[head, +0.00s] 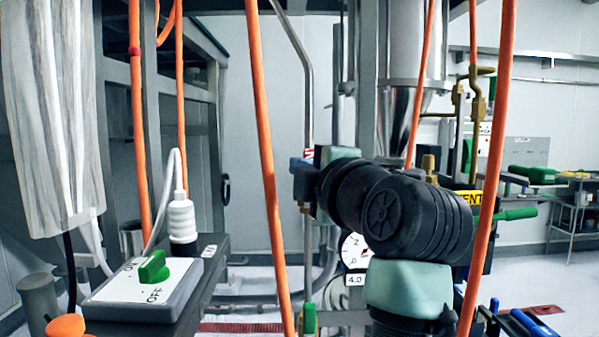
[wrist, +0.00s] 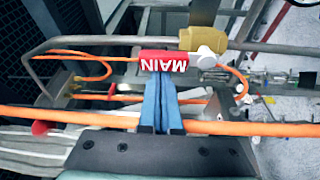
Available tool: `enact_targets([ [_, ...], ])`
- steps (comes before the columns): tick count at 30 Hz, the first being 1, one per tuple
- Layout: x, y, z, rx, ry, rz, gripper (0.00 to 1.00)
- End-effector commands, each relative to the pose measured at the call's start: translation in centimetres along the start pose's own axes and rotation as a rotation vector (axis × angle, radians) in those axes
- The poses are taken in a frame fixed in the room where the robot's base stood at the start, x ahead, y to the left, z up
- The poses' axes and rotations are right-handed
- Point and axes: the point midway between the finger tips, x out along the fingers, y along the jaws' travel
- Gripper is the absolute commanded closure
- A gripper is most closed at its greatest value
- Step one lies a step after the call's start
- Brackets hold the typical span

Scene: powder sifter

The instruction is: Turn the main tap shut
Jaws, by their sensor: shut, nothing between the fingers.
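The main tap's red handle, marked MAIN (wrist: 165,63), extends left from a pale hub on a brass valve body (wrist: 203,38) in the wrist view. It lies roughly along the grey pipe. My gripper (wrist: 160,75) has its blue fingers shut together, with nothing between them. The fingertips are at the handle's near side, below its lettering; I cannot tell whether they touch. In the head view, a small red piece (head: 309,154) shows beside my gripper (head: 297,164), and my arm hides most of the valve area.
Orange cables (head: 265,150) hang across the head view, and more cross the wrist view (wrist: 75,117) close to my fingers. A box with a green ON/OFF switch (head: 152,267) stands at the left. A pressure gauge (head: 355,250) sits behind my arm.

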Motion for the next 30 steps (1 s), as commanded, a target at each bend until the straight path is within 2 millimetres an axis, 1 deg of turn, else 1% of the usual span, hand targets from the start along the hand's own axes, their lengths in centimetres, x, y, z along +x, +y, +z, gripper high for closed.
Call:
enact_targets([
  [11,-0.1,0.0,0.4,0.060,-0.002,0.022,1.00],
  [17,-0.3,-0.1,0.8,0.121,-0.004,0.044,1.00],
  [23,-0.5,-0.2,1.5,0.247,-0.003,0.089,1.00],
  [30,-1.0,-0.3,2.7,0.461,-0.003,0.164,1.00],
])
